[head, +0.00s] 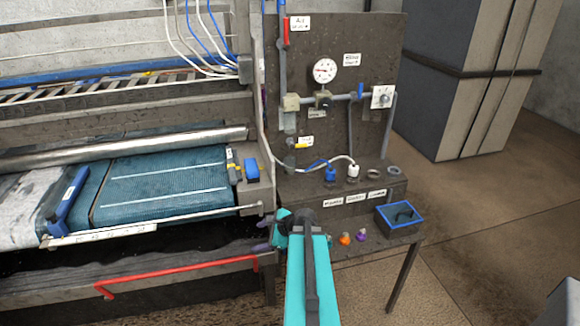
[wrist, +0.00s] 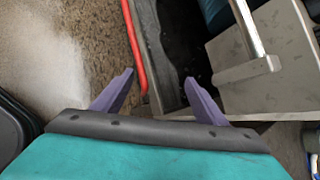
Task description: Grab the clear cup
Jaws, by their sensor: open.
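A small see-through grey shape on the bench below the upright panel, which looks like the clear cup (head: 289,164), stands at the left end of the raised shelf in the head view. It is faint against the dark panel. My gripper (head: 262,235) is in front of and below it, at the right end of the machine, with its purple fingers pointing left. In the wrist view my gripper (wrist: 157,84) has its two fingers wide apart with nothing between them. I do not make out the cup in the wrist view.
Blue and white plugs (head: 330,174) stand on the shelf. Orange and purple pieces (head: 345,239) and a blue-rimmed tray (head: 383,222) lie on the lower ledge. A red bar (head: 180,271) runs along the machine front; it also shows in the wrist view (wrist: 135,45).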

